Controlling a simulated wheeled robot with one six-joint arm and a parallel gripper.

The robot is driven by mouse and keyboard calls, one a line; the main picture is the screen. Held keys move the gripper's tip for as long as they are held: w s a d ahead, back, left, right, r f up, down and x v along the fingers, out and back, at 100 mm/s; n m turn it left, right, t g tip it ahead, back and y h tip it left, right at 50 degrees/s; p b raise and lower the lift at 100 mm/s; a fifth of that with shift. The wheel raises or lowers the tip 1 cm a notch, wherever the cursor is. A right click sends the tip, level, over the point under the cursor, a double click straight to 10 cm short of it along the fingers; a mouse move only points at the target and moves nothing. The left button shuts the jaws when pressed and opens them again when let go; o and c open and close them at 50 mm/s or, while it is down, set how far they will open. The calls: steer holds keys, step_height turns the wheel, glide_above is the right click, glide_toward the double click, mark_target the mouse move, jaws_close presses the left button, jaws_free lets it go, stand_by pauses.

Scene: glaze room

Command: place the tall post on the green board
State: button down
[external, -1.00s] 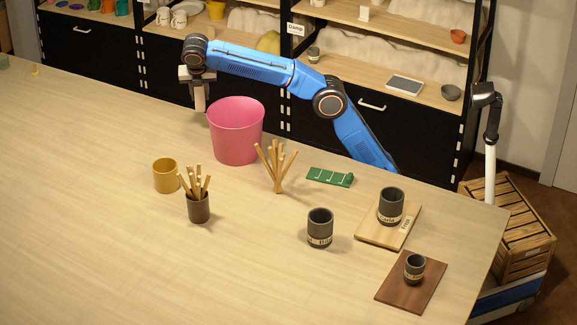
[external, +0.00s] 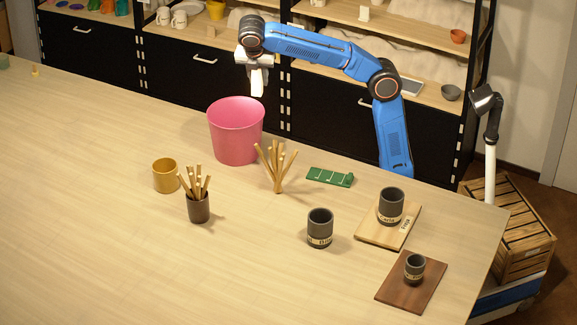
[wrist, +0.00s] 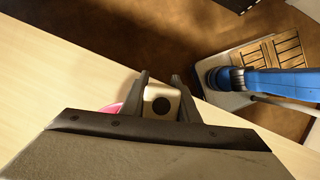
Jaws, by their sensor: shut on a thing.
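My gripper (external: 256,68) is high above the back of the table, just above and behind the pink bucket. It is shut on a pale, narrow thing (external: 258,84) that hangs below the jaws and looks like the tall post. In the wrist view this thing (wrist: 161,93) sits between the two dark fingers (wrist: 160,80) and shows a dark round spot on its end. The green board (external: 330,177) lies flat on the table, lower and to the right of my gripper, with pale marks and a small raised part at its right end. It is not seen in the wrist view.
The pink bucket (external: 236,135) and a wooden stick stand (external: 277,172) lie between my gripper and the green board. A yellow cup (external: 166,176), a stick-filled holder (external: 199,208) and dark cups (external: 320,229) stand nearby. The table's left side is mostly clear.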

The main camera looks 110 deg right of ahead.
steer(key=s+a+r+n, duration=0.1)
steer(key=s+a, duration=0.1)
steer(key=a, duration=0.2)
steer(key=n+t, duration=0.5)
steer(key=n, duration=0.9)
glide_above(326, 175)
step_height(326, 175, down, 6)
steer(key=f, duration=0.1)
steer(key=shift+y, duration=0.4)
steer(key=shift+d+f, duration=0.1)
steer(key=shift+f, duration=4.6)
steer(key=shift+f, duration=0.15)
steer(key=c, duration=1.4)
jaws_free()
steer(key=shift+o, duration=0.2)
steer(key=v, duration=1.2)
